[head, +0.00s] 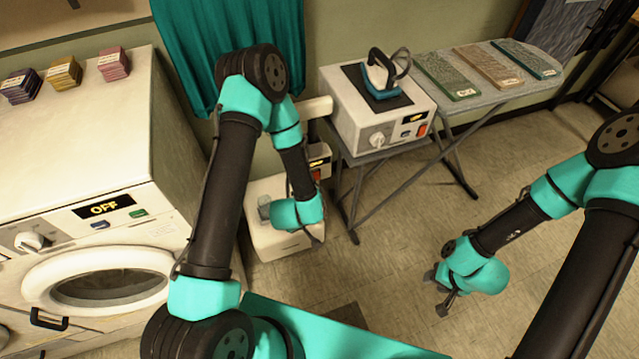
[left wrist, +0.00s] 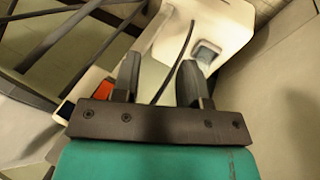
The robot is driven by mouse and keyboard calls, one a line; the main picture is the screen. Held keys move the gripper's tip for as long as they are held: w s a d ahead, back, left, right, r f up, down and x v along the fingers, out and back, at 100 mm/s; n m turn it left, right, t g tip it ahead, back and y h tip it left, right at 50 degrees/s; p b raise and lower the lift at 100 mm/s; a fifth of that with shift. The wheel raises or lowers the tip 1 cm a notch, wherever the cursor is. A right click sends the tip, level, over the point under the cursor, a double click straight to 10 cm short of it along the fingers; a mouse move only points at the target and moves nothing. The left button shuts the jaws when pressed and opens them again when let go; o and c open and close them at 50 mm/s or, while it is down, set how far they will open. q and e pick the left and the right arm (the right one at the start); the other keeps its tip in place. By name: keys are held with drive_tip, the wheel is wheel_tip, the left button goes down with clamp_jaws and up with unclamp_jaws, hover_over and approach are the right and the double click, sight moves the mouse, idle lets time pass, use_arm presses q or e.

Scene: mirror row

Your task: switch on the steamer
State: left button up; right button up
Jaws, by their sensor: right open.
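I take the white floor unit (head: 260,240) beside the table to be the steamer. Its upper box carries a small lit display (head: 318,163) and a red switch (head: 315,174). My left arm's teal wrist hangs over the unit and hides part of it; the left fingertips are hidden in the head view. In the left wrist view the left gripper (left wrist: 158,75) has its fingers apart, with nothing between them but a dark cable running behind. A red-orange switch (left wrist: 104,89) shows just left of the left finger. My right gripper (head: 443,290) is open over bare floor.
An ironing station (head: 345,125) with an iron, knob and red switch stands on the ironing table. A washer (head: 90,215) reading OFF stands left. A teal curtain (head: 190,45) hangs behind. The middle floor is clear.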

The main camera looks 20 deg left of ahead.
use_arm(q)
drive_tip(key=w+n+t+y, duration=0.1)
drive_tip(key=w+d+f+n+t+y, duration=0.1)
drive_tip(key=w+n, duration=0.1)
drive_tip(key=w+d+f+n+t, duration=0.1)
drive_tip(key=w+n, duration=0.1)
drive_tip(key=shift+w+y, duration=0.15)
drive_tip(key=shift+y, duration=0.25)
drive_tip(key=c, duration=0.5)
drive_tip(key=n+y, duration=0.1)
drive_tip(key=w+d+n+t+y, duration=0.1)
drive_tip(key=n, duration=0.1)
drive_tip(key=w+n+t+y, duration=0.1)
drive_tip(key=shift+w+d+n, duration=0.2)
drive_tip(key=shift+d+n, duration=0.15)
drive_tip(key=shift+n, duration=0.05)
clamp_jaws()
drive_tip(key=shift+s+d+r+n+t+y, duration=0.3)
drive_tip(key=shift+d+n+t+y, duration=0.3)
drive_tip(key=shift+n+y, duration=0.55)
drive_tip(key=shift+s+d+r+n+t+y, duration=0.15)
drive_tip(key=shift+d+r+n+t+y, duration=0.2)
drive_tip(key=shift+d+n+y, duration=0.75)
drive_tip(key=shift+s+d+r+n+t+y, duration=0.35)
drive_tip(key=shift+n+t+y, duration=0.3)
drive_tip(key=shift+n, duration=0.8)
drive_tip(key=shift+w+f, duration=0.15)
